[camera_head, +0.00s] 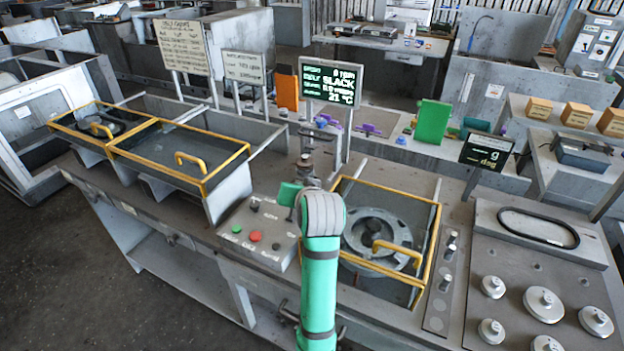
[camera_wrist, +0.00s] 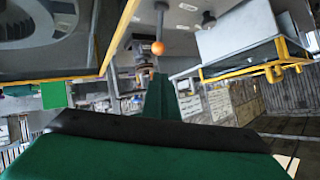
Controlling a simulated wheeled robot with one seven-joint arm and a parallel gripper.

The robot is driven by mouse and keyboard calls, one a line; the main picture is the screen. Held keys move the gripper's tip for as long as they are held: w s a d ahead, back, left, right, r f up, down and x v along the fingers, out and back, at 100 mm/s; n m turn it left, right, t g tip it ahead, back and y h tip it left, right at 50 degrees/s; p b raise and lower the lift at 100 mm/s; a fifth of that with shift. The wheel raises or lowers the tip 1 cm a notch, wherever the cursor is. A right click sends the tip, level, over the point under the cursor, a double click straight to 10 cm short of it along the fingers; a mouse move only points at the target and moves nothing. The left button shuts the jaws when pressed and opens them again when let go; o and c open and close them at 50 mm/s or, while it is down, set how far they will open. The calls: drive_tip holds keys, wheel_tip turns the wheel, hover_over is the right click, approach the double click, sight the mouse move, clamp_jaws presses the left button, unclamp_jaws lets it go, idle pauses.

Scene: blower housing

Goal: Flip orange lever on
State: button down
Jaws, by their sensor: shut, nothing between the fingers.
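The orange lever shows in the wrist view as a thin grey rod with an orange ball knob (camera_wrist: 157,48). Its knob lies just past the tip of my gripper (camera_wrist: 158,80), in line with it; I cannot tell whether they touch. My gripper's green fingers are together with nothing between them. In the head view my gripper (camera_head: 289,194) shows in part above the control box (camera_head: 262,232), left of my wrist. I cannot make out the orange knob in the head view; my arm covers part of that area.
The control box carries a green button (camera_head: 236,229), a red button (camera_head: 255,237) and dark knobs. A yellow-framed cover (camera_head: 437,235) over a round housing stands close right of my arm. Another yellow-framed lid (camera_head: 247,150) lies left.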

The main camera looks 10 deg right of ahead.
drive_tip(key=s+d+r, duration=0.3)
drive_tip(key=s+r, duration=0.3)
drive_tip(key=r, duration=0.3)
drive_tip(key=shift+r, duration=0.1)
drive_tip(key=shift+w, duration=0.1)
